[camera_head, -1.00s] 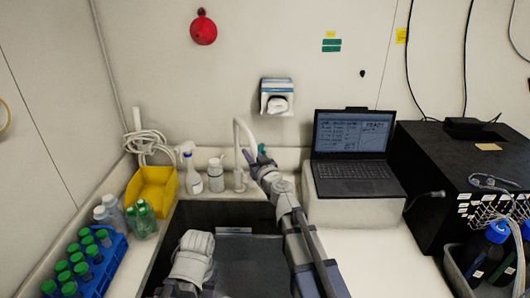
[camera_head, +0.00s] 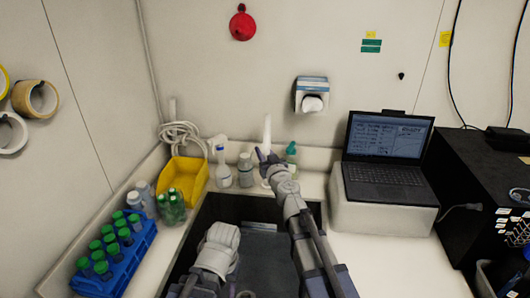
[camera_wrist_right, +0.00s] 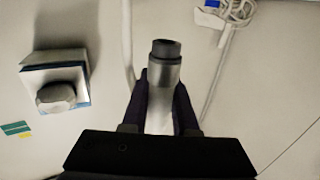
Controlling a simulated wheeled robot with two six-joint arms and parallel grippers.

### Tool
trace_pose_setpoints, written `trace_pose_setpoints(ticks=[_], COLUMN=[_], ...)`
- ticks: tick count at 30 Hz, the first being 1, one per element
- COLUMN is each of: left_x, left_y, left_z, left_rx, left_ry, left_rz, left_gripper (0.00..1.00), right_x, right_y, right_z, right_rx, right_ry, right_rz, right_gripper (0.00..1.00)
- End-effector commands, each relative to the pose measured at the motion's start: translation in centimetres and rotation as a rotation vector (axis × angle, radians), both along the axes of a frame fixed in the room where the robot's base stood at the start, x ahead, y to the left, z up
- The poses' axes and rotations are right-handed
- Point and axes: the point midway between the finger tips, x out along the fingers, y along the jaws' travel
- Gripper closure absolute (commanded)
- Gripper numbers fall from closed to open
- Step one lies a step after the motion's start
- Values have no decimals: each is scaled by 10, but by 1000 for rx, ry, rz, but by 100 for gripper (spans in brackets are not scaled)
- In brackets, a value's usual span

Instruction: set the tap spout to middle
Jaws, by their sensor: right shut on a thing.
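The tap spout (camera_head: 267,130) is a pale tube standing at the back edge of the dark sink. In the head view it looks like a single upright line, pointing roughly toward me. My right gripper (camera_head: 266,157) reaches over the sink to it. In the right wrist view, the two dark fingers of my right gripper (camera_wrist_right: 161,100) are shut on both sides of the metal spout end (camera_wrist_right: 164,72), with its dark nozzle sticking out past them. The tap's base is partly hidden by the gripper. My left forearm shows low over the sink, but its gripper is not visible.
A yellow bin (camera_head: 186,182) and a blue tube rack (camera_head: 118,262) are at left. A laptop (camera_head: 385,160) stands at right.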

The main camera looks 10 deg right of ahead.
Motion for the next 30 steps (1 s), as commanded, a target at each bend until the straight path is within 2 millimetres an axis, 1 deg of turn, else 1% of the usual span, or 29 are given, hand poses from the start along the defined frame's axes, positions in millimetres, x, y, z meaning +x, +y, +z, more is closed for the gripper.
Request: trace_pose_setpoints(ticks=[29,30], left_x=[0,0], left_y=[0,0], left_z=[0,0], left_rx=[0,0], left_ry=[0,0], left_rz=[0,0], left_gripper=[50,50], right_x=[1,1], right_y=[0,0], right_z=[0,0], right_rx=[0,0], right_ry=[0,0], right_rz=[0,-1], right_gripper=[100,70])
